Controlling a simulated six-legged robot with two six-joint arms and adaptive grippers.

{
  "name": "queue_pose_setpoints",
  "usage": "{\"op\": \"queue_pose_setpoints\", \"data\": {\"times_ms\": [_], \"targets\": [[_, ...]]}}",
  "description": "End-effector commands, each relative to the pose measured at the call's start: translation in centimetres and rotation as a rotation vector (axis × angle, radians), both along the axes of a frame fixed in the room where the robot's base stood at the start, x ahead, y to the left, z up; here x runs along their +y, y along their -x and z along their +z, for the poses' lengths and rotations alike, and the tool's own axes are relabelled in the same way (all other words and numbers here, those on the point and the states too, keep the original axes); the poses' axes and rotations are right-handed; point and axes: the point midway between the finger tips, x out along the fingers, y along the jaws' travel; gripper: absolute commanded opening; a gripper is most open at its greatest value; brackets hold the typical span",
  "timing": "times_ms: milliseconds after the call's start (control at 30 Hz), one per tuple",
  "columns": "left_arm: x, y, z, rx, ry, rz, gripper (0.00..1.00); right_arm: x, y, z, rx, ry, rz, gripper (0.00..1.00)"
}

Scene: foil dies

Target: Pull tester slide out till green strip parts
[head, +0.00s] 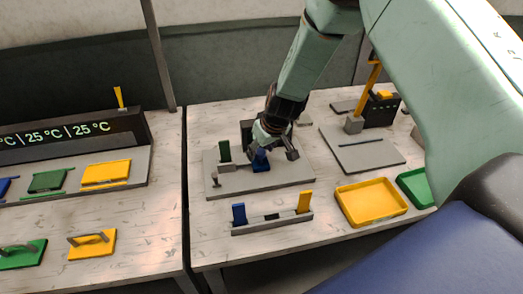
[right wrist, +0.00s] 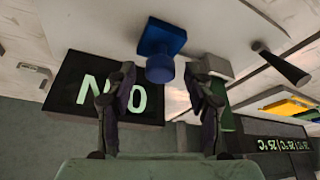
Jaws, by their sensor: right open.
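The tester is a grey plate (head: 285,181) on the right-hand table, with a small post at its front left. A blue slide block with a round knob (head: 261,161) stands on it; the knob also shows in the right wrist view (right wrist: 160,69). A green block (head: 224,151) stands left of it. I cannot make out a separate green strip. My right gripper (head: 275,151) is open at the blue knob. In the wrist view its fingers (right wrist: 157,88) are on either side of the knob, with gaps showing. My left gripper is out of view.
A dark display reading "N" and "0" (right wrist: 82,90) stands by the tester. In front is a grey rack (head: 271,222) with blue and yellow pieces. A yellow tray (head: 371,201) and a green tray (head: 416,187) lie to the right. A gap separates the left table.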

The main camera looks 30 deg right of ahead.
Motion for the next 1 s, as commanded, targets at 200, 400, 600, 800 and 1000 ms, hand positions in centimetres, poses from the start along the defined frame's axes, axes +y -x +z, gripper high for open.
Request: {"op": "queue_pose_setpoints", "data": {"times_ms": [200,400,600,800,1000], "targets": [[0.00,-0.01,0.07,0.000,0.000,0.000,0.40,0.01,0.01,0.07,0.000,0.000,0.000,0.45],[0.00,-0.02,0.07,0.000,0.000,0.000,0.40,0.01,0.00,0.09,0.000,0.000,0.000,0.28],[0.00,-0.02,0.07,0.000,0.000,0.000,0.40,0.02,0.02,0.08,0.000,0.000,0.000,0.11],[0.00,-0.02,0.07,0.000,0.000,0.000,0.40,0.02,0.04,0.07,0.000,0.000,0.000,0.00],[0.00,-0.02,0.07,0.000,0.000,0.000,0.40,0.03,0.06,0.06,0.001,-0.001,0.000,0.00]]}}
